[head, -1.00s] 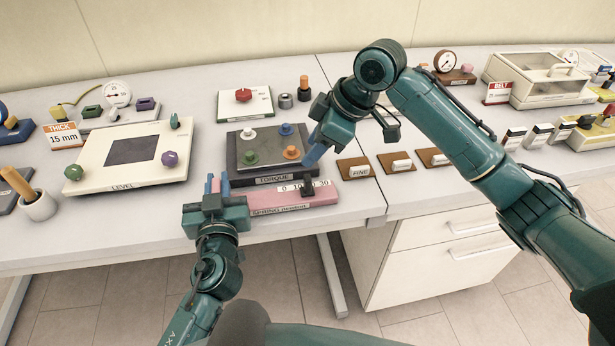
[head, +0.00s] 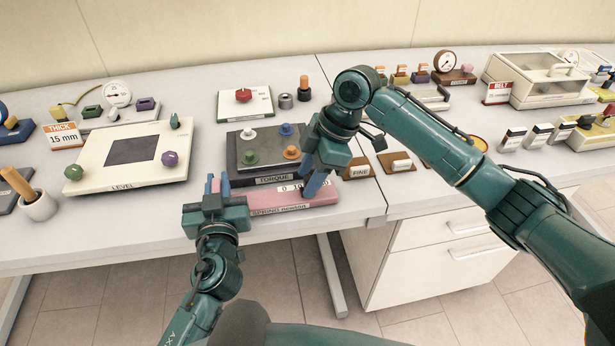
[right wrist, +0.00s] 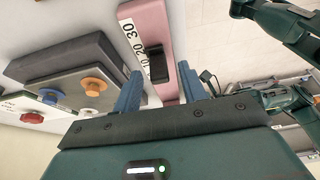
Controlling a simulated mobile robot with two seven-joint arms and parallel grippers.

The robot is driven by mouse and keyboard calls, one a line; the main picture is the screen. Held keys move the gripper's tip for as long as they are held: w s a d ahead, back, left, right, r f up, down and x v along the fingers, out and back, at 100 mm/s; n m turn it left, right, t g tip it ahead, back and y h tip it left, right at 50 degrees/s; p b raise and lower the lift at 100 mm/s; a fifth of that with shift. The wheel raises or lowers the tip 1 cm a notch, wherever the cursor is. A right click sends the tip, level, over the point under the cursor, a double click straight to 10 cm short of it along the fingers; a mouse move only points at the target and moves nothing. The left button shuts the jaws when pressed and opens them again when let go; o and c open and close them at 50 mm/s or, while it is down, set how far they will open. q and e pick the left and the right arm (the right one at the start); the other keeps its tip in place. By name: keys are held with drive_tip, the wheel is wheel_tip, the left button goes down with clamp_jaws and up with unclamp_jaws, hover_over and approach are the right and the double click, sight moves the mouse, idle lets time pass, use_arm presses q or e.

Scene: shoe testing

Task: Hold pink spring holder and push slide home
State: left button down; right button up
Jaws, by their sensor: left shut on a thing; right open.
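The pink spring holder (head: 290,199) lies along the front edge of the table, its front labelled and a white number scale on top. My left gripper (head: 216,186) is shut on its left end. My right gripper (head: 317,184) is open over the holder's right part, its blue fingers pointing down. The slide appears between the two open fingers (right wrist: 160,85), apart from both. In the head view my right gripper hides the slide.
The dark TORQUE plate (head: 262,160) with coloured knobs stands just behind the holder. Brown plates, one labelled FINE (head: 361,169), lie to the right. The LEVEL board (head: 125,170) is at the left. Bare table lies between the LEVEL board and the TORQUE plate.

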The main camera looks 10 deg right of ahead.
drive_tip(key=shift+a+f, duration=0.25)
drive_tip(key=shift+f, duration=0.3)
clamp_jaws()
